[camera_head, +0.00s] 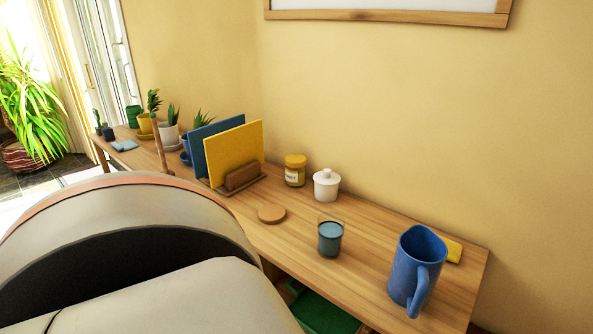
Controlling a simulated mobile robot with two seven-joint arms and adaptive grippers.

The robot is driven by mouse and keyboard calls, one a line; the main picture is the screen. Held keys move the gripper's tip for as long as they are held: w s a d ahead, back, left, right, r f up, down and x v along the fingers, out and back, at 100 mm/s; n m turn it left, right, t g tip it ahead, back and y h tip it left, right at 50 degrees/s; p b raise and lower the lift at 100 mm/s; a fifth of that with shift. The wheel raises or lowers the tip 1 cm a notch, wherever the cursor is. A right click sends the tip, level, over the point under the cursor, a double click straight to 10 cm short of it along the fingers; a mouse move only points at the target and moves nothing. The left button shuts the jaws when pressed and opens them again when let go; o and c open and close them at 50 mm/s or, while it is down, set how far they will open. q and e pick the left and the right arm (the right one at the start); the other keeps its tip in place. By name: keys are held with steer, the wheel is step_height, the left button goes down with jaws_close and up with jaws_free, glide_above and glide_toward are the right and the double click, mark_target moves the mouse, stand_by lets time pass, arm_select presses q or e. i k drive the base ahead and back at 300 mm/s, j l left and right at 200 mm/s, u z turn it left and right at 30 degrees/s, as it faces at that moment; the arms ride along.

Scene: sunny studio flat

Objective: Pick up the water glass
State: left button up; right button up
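The water glass (330,239) stands upright on the wooden sideboard, a little right of the picture's middle. It is a small clear glass that looks mostly filled with bluish water. A blue pitcher (413,272) stands to its right, with its handle toward the front. A round wooden coaster (271,214) lies to the glass's left and slightly behind it. Nothing is touching the glass. Neither of my grippers shows in the head view.
The sideboard (360,255) runs along the wall. Behind the glass stand a white lidded pot (326,188) and a yellow jar (295,171). A holder with a yellow folder (235,152) and a blue one is further left. A yellow sponge-like block (454,250) lies behind the pitcher.

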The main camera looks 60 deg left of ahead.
mark_target(331, 225)
steer(key=u, duration=1.6)
steer(key=i+j, duration=0.15)
steer(key=j, duration=0.25)
steer(key=i+j, duration=0.15)
steer(key=j, duration=0.2)
steer(key=i+j, duration=0.15)
steer(key=j, duration=0.25)
steer(key=j+z, duration=0.1)
steer(key=z, duration=0.3)
steer(key=j+z, duration=0.15)
steer(key=z, duration=0.3)
steer(key=j+z, duration=0.1)
steer(key=z, duration=0.3)
steer(key=i+j, duration=0.05)
